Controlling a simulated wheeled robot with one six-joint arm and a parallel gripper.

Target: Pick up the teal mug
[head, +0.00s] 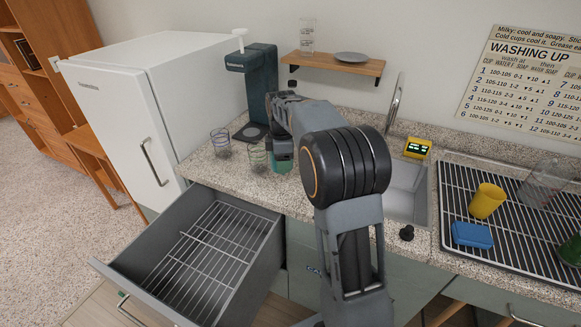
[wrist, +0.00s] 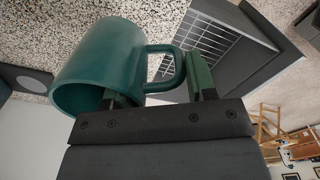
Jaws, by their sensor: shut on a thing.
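The teal mug (wrist: 100,65) fills the left of the wrist view, with its handle (wrist: 172,70) towards the right. My gripper (wrist: 160,88) is shut on the mug, with one finger by the mug's wall and the other just right of the handle. In the head view, a small part of the mug (head: 283,164) shows below my gripper (head: 283,150), near the counter's front edge. My arm hides the rest. I cannot tell whether the mug touches the counter.
Two clear glasses (head: 221,141) (head: 257,158) stand left of the mug, near the dark green drink machine (head: 262,80). An open drawer with a wire rack (head: 200,255) juts out below. At right are the sink (head: 405,190), a yellow cup (head: 487,200) and a blue sponge (head: 472,235).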

